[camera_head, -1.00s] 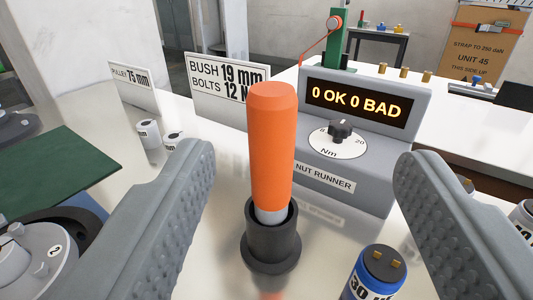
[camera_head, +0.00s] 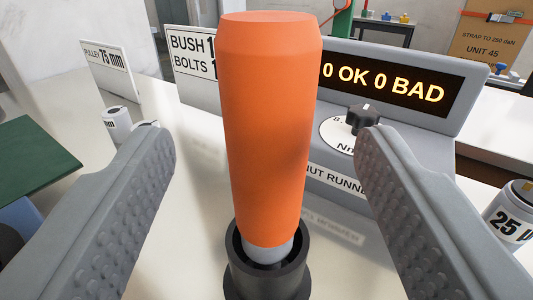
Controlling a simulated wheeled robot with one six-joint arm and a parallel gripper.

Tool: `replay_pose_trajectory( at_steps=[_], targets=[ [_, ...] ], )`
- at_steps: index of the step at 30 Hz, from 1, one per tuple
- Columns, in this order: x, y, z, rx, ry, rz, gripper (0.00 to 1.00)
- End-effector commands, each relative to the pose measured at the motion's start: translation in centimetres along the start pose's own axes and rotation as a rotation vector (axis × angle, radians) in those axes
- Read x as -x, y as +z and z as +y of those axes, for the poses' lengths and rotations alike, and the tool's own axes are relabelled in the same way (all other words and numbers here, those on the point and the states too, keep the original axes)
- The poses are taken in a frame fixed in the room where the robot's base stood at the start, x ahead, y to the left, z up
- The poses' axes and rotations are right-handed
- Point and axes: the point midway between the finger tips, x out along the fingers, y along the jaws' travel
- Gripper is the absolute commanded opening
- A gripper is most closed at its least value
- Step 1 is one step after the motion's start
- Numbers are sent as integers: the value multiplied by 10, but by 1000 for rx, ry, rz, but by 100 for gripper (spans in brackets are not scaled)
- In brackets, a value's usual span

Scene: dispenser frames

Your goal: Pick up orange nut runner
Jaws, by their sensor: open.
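The orange nut runner (camera_head: 267,125) stands upright in the middle of the view, a thick orange handle with a grey lower end. Its grey end sits in a black round holder (camera_head: 268,280) on the white table. My gripper (camera_head: 265,140) is open, with one grey studded finger on each side of the nut runner. Both fingers appear apart from the orange handle, with a gap on each side. The bottom of the holder is cut off by the picture's lower edge.
Behind right stands a grey control box (camera_head: 400,100) with a "0 OK 0 BAD" display and dial. Signs stand behind left, including a bush and bolts sign (camera_head: 193,65). A capacitor-like can (camera_head: 512,215) is at right. A green mat (camera_head: 30,165) lies left.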

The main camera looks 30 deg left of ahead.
Motion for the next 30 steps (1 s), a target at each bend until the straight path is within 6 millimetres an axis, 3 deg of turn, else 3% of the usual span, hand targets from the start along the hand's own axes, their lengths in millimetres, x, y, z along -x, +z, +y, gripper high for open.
replay_pose_trajectory(
  at_steps=[13,21,22,30],
  targets=[
    [-46,5,2,0,1,-1,62],
    [-50,5,2,0,1,0,62],
    [-50,5,2,0,0,0,60],
    [-50,5,2,0,0,-1,10]
  ],
)
